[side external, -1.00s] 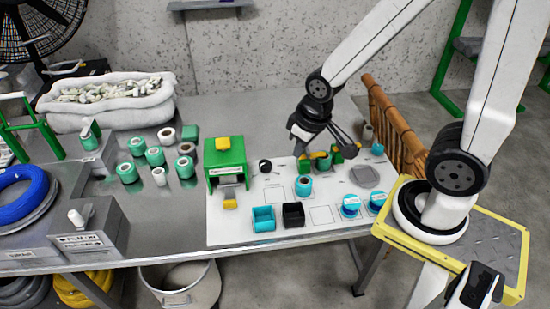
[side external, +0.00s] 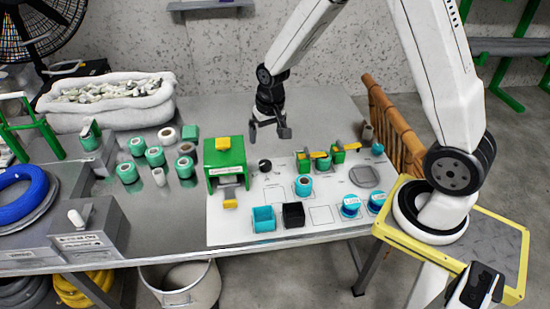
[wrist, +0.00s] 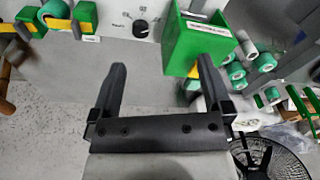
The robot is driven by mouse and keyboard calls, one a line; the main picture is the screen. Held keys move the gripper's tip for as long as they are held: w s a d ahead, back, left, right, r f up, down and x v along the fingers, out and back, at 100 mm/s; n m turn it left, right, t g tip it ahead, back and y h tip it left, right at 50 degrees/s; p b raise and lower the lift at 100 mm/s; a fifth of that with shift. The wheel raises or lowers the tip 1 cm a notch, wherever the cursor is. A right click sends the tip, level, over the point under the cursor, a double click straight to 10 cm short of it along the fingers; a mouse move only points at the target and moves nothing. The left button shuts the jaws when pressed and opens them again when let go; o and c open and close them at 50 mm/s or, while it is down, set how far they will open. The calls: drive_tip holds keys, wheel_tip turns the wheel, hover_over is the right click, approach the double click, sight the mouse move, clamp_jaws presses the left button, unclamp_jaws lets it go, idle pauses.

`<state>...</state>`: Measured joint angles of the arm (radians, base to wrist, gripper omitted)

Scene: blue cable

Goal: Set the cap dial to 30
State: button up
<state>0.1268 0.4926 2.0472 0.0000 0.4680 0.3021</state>
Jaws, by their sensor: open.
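The cap dial is a small black knob (side external: 265,165) on the white panel (side external: 240,230), just right of the green box. In the wrist view the dial (wrist: 141,27) shows at the top, with small marks around it. A light pointer line shows on it, but I cannot read its setting. My gripper (side external: 270,134) hangs above the table behind the dial, apart from it. In the wrist view my gripper (wrist: 163,65) is open and empty, its two dark fingers spread, with the dial beyond the fingertips.
The green box (side external: 225,165) with a yellow top stands left of the dial. Green and yellow clamp-like pieces (side external: 322,161) stand to its right. A teal roll (side external: 304,185), a teal bin (side external: 263,218) and a black bin (side external: 293,214) lie in front. The table behind is clear.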

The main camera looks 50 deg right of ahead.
drive_tip(key=w+d+f+m, duration=0.3)
drive_tip(key=w+d+f, duration=0.2)
drive_tip(key=w+f, duration=0.15)
drive_tip(key=m+g, duration=0.2)
drive_tip(key=m, duration=0.1)
approach(265, 162)
drive_tip(key=shift+s+a+f, duration=0.25)
drive_tip(key=shift+s+f, duration=0.05)
drive_tip(key=shift+f, duration=0.05)
drive_tip(key=shift+w+d+f+m, duration=0.1)
drive_tip(key=shift+d+f+m, duration=0.2)
drive_tip(key=shift+f, duration=0.3)
drive_tip(key=shift+f, duration=0.1)
drive_tip(key=shift+f, duration=3.75)
drive_tip(key=c, duration=1.3)
